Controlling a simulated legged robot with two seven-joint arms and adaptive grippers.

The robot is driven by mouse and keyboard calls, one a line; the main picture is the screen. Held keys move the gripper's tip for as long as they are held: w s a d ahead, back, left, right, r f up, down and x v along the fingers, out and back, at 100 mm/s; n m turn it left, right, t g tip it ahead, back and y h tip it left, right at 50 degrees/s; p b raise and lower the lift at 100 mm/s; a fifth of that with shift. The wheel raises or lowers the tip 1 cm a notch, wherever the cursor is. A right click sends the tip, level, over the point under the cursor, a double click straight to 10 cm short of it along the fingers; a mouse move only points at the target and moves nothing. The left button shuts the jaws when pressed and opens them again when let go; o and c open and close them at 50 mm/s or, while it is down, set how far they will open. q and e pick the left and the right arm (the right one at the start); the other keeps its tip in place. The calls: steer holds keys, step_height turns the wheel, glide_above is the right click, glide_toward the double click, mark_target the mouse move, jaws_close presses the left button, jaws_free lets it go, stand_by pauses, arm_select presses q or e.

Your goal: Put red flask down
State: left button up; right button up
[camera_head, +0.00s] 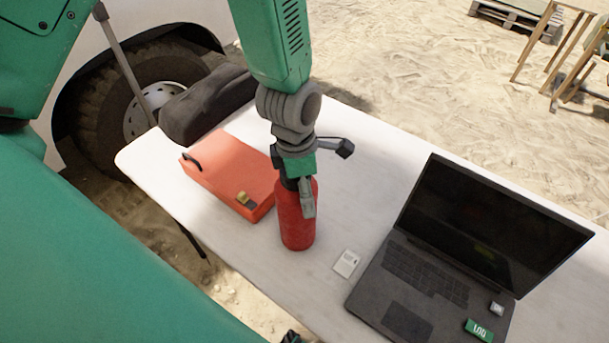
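The red flask (296,228) is upright at the middle of the white table (344,129). Its base is at or very close to the table top; I cannot tell if it touches. My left gripper (300,196) comes down from above and is closed around the upper part of the flask. One grey finger lies along the flask's right side. The flask's top and the other finger are mostly hidden. My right gripper is not clearly visible.
An orange-red case (228,166) lies left of the flask, close to it. A small white card (346,264) and an open black laptop (428,269) are to the right. A dark bag (208,104) is behind the case by a vehicle wheel (150,100). Table between flask and laptop is mostly clear.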

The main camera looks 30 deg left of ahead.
arm_select(q)
steer(key=r, duration=0.8)
steer(key=s+a+r, duration=0.1)
steer(key=r, duration=0.3)
arm_select(e)
steer(key=shift+r, duration=0.25)
arm_select(q)
steer(key=shift+f, duration=0.1)
